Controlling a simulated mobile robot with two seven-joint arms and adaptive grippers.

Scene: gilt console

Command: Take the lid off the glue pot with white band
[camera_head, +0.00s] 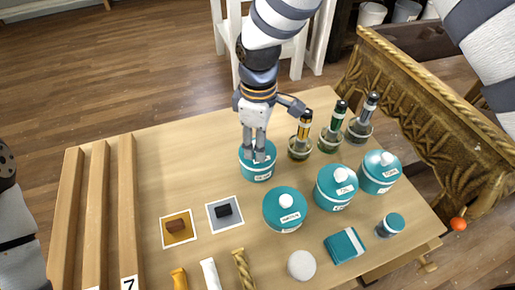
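Several teal pots with teal lids stand on the table, each with a white label; I cannot make out which one the task means by its white band. My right gripper (255,152) points straight down over the rear-left pot (257,175). Its two fingers are a little apart at that pot's lid and hide its knob, so I cannot tell whether they grip it. The other pots, at front (285,212), centre right (334,190) and far right (379,174), have their lids on, with pale round knobs. My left gripper is out of view.
Wooden strips (97,215) lie left. A gilt console (420,110) stands right.

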